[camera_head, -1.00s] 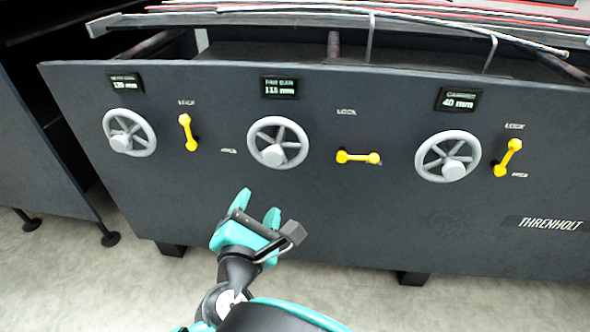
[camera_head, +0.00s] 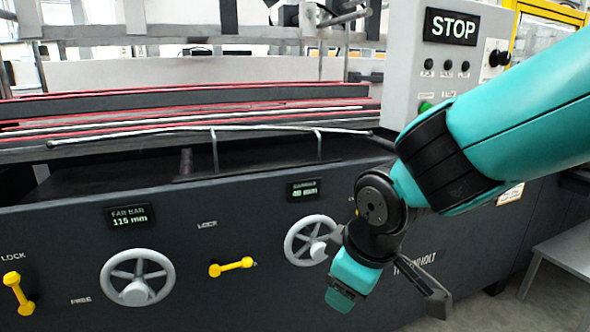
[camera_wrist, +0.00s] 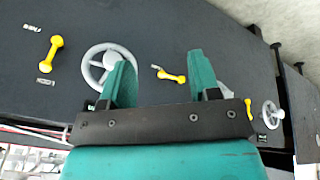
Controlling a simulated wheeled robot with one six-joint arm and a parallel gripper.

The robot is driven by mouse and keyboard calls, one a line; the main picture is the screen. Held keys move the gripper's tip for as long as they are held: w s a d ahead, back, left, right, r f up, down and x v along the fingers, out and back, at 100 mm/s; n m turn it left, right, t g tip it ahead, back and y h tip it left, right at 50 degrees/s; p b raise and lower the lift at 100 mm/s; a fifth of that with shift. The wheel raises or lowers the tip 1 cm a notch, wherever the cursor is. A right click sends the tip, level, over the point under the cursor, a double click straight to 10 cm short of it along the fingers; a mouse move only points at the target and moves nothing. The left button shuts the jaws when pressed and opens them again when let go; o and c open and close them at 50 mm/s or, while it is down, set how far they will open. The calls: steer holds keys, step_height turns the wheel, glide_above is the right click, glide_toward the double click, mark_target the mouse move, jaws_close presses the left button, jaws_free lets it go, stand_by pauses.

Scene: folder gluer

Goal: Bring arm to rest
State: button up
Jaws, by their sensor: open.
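My arm reaches in from the right in the head view, and my gripper (camera_head: 385,295) hangs in front of the machine's dark panel, below and right of the right handwheel (camera_head: 312,240). In the wrist view my gripper (camera_wrist: 160,85) shows two teal fingers spread apart with nothing between them. Behind them are a grey handwheel (camera_wrist: 108,66) and a yellow lever (camera_wrist: 172,76). My arm hides part of the panel right of the right handwheel.
The panel also bears a handwheel (camera_head: 138,278), a yellow lever (camera_head: 231,267) turned nearly level, and a yellow lever (camera_head: 18,294) nearly upright. A control box (camera_head: 450,55) reading STOP stands behind my arm. A grey table (camera_head: 570,250) stands at the right.

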steer(key=s+d+r+m+g+y, duration=0.15)
steer(key=s+d, duration=0.25)
steer(key=s, duration=0.4)
steer(key=s+d+r+m+g+y, duration=0.1)
steer(key=s+d+r+m+g, duration=0.15)
steer(key=s, duration=0.45)
step_height(320, 180, up, 26)
steer(key=p, duration=2.5)
steer(key=shift+d, duration=0.3)
steer(key=shift+w+f, duration=0.1)
steer(key=shift+f, duration=0.05)
